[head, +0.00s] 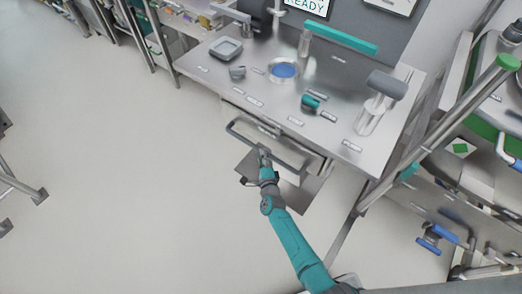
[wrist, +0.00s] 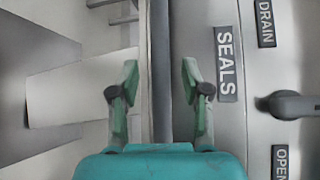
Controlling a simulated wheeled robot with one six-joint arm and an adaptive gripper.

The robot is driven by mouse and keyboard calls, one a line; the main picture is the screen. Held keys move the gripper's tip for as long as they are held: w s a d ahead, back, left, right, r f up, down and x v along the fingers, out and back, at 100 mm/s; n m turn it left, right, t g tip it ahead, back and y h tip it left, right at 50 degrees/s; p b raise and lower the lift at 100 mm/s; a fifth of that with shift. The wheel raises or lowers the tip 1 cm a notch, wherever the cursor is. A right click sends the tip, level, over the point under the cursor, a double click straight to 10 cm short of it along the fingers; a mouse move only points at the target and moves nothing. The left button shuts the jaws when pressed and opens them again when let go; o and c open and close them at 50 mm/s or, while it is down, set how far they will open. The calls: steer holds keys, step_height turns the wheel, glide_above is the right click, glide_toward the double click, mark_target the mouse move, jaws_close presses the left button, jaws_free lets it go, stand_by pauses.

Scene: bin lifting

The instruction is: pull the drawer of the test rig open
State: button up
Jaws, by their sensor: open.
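The test rig is a steel bench (head: 215,85) with labels and fittings on top. Its drawer front (head: 290,144) is under the near edge, with a long bar handle (head: 240,136) standing out from it. The drawer looks closed. My gripper (head: 264,153) is at the handle, near its middle. In the wrist view my open fingers (wrist: 160,88) stand on either side of the handle bar (wrist: 160,40), which runs between them with a gap on both sides. A SEALS label (wrist: 227,64) shows to the right of the bar.
On the bench top are a blue round dish (head: 284,70), a square tray (head: 225,49), a teal knob (head: 311,102) and a grey-topped post (head: 386,85). A cluttered rack (head: 483,135) stands at the right. The floor (head: 130,170) to the left is clear.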

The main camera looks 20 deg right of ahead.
steer(key=shift+w+d+f, duration=0.15)
steer(key=shift+w, duration=0.8)
steer(key=shift+w+d+f, duration=0.1)
steer(key=shift+w+d, duration=0.05)
steer(key=shift+w, duration=0.8)
jaws_close()
